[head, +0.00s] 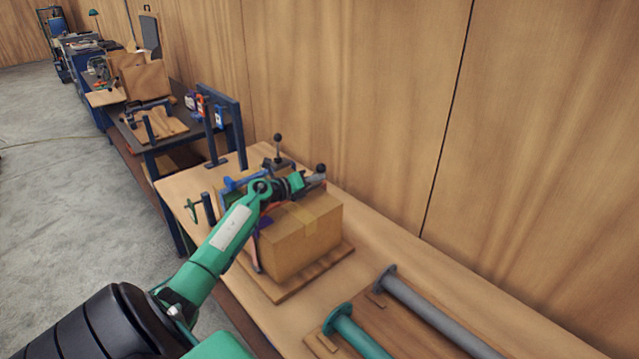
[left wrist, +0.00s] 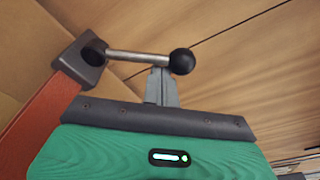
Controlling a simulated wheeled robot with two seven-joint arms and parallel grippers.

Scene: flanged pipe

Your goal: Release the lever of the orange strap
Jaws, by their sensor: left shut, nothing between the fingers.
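The orange strap (left wrist: 42,118) runs up to a dark grey buckle (left wrist: 80,60) in the left wrist view. Its lever (left wrist: 135,55) is a metal rod ending in a black ball knob (left wrist: 181,61), sticking out to the right from the buckle. My left gripper (left wrist: 161,78) is shut and empty. Its fingertips appear right by the rod, just below and left of the knob; I cannot tell whether they touch it. In the head view my left gripper (head: 312,181) is over the cardboard box (head: 300,240), near a black knob (head: 320,168). My right gripper is not in view.
The box stands on a wooden board on a long bench along a wooden wall. Another black-knobbed lever (head: 278,138) stands behind my gripper. A green flanged pipe (head: 355,332) and a grey one (head: 430,312) lie in front. A blue frame (head: 235,125) stands beyond the box.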

